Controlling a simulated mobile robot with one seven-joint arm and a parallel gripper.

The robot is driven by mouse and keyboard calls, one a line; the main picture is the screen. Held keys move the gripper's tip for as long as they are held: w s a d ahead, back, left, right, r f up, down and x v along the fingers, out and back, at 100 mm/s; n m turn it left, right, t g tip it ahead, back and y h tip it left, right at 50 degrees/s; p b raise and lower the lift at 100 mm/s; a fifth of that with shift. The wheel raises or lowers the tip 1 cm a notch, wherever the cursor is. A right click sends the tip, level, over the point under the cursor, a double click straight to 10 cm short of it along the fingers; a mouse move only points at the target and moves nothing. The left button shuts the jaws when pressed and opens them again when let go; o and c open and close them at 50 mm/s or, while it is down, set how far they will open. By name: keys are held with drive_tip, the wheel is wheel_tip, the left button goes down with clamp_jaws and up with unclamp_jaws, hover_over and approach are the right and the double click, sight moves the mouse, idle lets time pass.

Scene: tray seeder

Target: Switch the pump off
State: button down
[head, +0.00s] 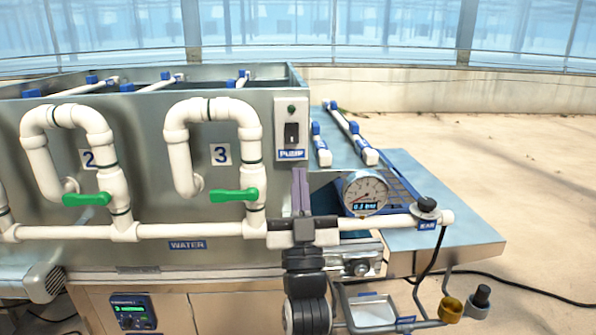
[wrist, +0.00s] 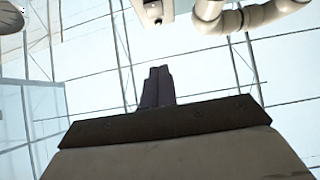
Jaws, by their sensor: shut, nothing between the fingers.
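I cannot tell whether the lamp is lit. My gripper (head: 300,172) points upward just below the box, its two dark fingers together and empty. In the wrist view the shut fingers (wrist: 159,70) stand below a pale box edge (wrist: 152,12), probably the switch box. The rocker's face is not clear there.
White pipe loops with green valve handles (head: 234,196) stand left of the switch. A pressure gauge (head: 364,193) and a white pipe with a black knob (head: 427,204) are at the right. A pipe bend (wrist: 215,15) is near the fingers in the wrist view.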

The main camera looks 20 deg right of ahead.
drive_tip(key=shift+s+a+f+b, duration=0.2)
drive_tip(key=shift+s+f, duration=0.15)
drive_tip(key=shift+s, duration=0.2)
drive_tip(key=shift+s+a+f+b, duration=0.1)
drive_tip(key=shift+s+f+b, duration=0.1)
drive_tip(key=shift+s+f, duration=0.25)
drive_tip(key=shift+a+r, duration=0.1)
